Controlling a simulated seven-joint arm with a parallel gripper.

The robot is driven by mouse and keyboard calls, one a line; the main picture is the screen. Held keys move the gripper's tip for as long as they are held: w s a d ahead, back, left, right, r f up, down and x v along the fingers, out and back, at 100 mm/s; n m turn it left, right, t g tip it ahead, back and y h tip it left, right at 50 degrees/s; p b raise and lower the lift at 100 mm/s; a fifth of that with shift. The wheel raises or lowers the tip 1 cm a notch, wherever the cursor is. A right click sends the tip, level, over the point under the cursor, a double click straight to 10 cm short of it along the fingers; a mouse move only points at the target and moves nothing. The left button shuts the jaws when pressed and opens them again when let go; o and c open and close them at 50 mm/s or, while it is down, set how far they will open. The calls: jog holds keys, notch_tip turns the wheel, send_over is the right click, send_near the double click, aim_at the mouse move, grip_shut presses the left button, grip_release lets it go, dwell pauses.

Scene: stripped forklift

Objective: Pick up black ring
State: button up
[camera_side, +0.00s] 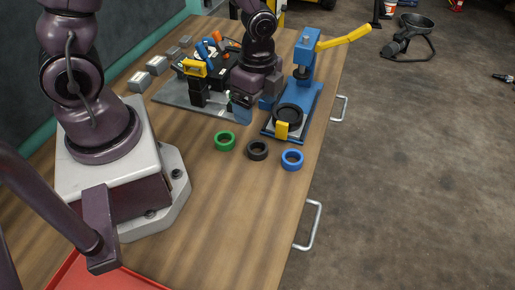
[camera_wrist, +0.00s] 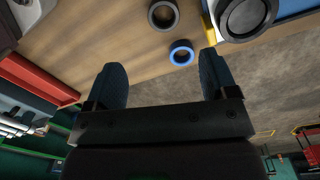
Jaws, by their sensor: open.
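The black ring (camera_side: 257,151) lies flat on the wooden table between the green ring (camera_side: 225,141) and the blue ring (camera_side: 292,159). In the wrist view, the black ring (camera_wrist: 163,15) is near the top edge, up and left of the blue ring (camera_wrist: 181,52). My gripper (camera_wrist: 161,62) is open with nothing between its dark fingers. Both rings appear beyond the fingertips, apart from them, with the blue one closer to the right finger. The green ring is out of the wrist view.
A blue press with a yellow lever (camera_side: 305,70) stands behind the rings, with a black round part at its base. A grey board (camera_side: 175,95) with parts is at the back left. A red tray (camera_side: 85,275) is at the front left. Table around the rings is clear.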

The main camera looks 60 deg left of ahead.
aim_at(258, 145)
jog(key=shift+m, duration=0.7)
notch_tip(258, 145, down, 13)
jog(key=shift+w+r, duration=0.1)
jog(key=shift+w, duration=0.05)
jog(key=c, duration=1)
